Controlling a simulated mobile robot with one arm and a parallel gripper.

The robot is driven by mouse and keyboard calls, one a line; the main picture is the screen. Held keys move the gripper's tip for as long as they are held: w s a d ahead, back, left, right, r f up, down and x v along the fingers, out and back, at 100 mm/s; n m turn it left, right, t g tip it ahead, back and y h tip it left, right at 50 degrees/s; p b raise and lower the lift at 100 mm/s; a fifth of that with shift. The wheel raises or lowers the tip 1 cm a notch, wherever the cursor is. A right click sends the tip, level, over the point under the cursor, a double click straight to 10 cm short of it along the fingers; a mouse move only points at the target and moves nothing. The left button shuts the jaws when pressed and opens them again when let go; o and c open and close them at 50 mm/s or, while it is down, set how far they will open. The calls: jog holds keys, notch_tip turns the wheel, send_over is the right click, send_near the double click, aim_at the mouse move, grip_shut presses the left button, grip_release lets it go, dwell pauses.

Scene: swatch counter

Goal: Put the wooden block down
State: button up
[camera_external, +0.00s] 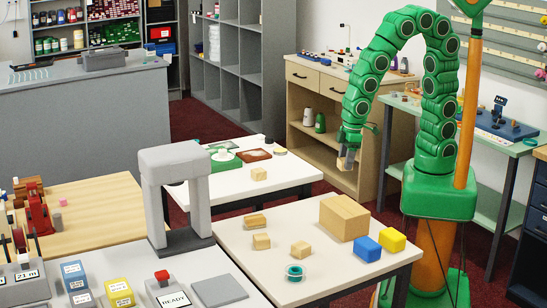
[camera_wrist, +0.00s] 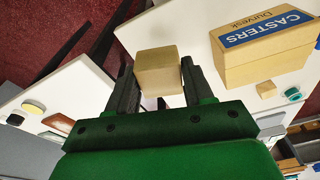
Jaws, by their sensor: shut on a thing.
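My gripper (camera_external: 347,153) hangs from the green arm, pointing down, in the external view. In the wrist view my gripper (camera_wrist: 157,68) has its two dark fingers on opposite sides of a wooden block (camera_wrist: 159,78). The block is a plain light-brown cube and shows small at the fingertips in the external view (camera_external: 345,164). It is held in the air, apart from the tables. In the external view it appears behind the front white table (camera_external: 232,236) and right of the rear white table (camera_external: 300,177).
The front table bears a large carton (camera_external: 344,218), labelled CASTERS in the wrist view (camera_wrist: 262,58), several small wooden blocks (camera_external: 261,241), a blue cube (camera_external: 366,249), a yellow cube (camera_external: 392,240) and a teal ring (camera_external: 294,272). A grey arch (camera_external: 177,160) stands at left. The rear table has bare room.

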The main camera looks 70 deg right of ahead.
jog(key=w+d+r+m+h, duration=0.15)
jog(key=w+d+m, duration=0.5)
jog(key=w, duration=0.75)
jog(key=w+d+r+m, duration=0.3)
jog(key=w+d+m, duration=0.35)
jog(key=w, duration=0.75)
jog(key=m, duration=0.2)
send_over(234, 151)
jog(key=shift+h, duration=0.25)
jog(key=shift+s+a+f, duration=0.1)
jog(key=shift+s+f, duration=0.05)
jog(key=shift+f, duration=1.35)
jog(key=shift+s+f, duration=0.15)
jog(key=shift+f, duration=1.3)
jog(key=shift+s+a+f, duration=0.1)
jog(key=shift+s+f, duration=0.05)
jog(key=shift+f, duration=1.35)
jog(key=shift+w+f, duration=0.2)
jog(key=shift+f, duration=1.6)
jog(key=o, duration=0.7)
